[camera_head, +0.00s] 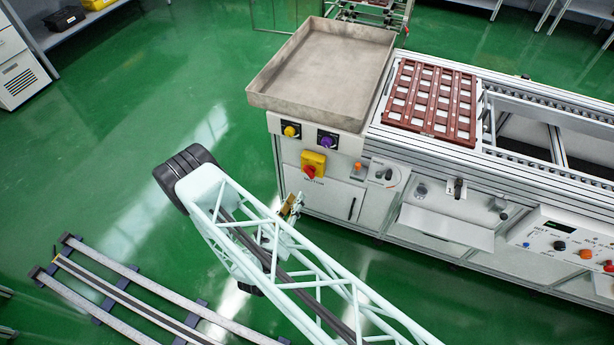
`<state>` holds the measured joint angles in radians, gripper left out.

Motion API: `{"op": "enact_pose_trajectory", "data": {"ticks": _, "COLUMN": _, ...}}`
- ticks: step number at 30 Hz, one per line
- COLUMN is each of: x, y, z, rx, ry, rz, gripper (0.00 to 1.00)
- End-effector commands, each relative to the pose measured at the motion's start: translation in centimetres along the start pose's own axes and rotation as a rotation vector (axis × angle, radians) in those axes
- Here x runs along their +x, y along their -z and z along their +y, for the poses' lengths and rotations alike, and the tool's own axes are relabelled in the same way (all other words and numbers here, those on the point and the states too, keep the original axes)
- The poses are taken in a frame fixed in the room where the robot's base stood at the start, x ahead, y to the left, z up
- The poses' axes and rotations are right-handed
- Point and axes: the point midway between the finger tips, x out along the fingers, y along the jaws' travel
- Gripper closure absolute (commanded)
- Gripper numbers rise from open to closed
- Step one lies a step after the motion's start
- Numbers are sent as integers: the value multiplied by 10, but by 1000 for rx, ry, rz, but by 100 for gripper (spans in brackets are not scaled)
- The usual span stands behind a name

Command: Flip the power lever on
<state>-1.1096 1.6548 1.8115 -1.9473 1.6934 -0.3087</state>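The machine front (335,205) carries several controls, and I cannot tell for certain which is the power lever. A red handle on a yellow switch box (313,164) sits at the left end, above a small dark label. A small dark lever on a light plate (457,188) stands farther right on the frame. My gripper (291,207) is small in view, in front of the lower left cabinet, below the yellow box and apart from it. My pale lattice arm hides part of it, and its finger opening is not clear.
A yellow knob (291,131) and a purple knob (327,141) sit under the grey tray (262,100). A brown pot tray (472,110) lies on the conveyor (560,110). A control panel (565,243) is at right. Floor rails (125,297) lie lower left.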

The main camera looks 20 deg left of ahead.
Motion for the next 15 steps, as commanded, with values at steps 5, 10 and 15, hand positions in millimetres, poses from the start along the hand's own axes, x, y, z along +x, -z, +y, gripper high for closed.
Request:
{"op": "enact_pose_trajectory", "data": {"ticks": 5, "x": 15, "y": 1, "z": -1, "rx": 0, "ry": 3, "rz": 1, "gripper": 76}}
{"op": "enact_pose_trajectory", "data": {"ticks": 10, "x": 32, "y": 1, "z": -1, "rx": 1, "ry": 4, "rz": 1, "gripper": 76}}
{"op": "enact_pose_trajectory", "data": {"ticks": 15, "x": 48, "y": 1, "z": -1, "rx": 0, "ry": 4, "rz": 1, "gripper": 76}}
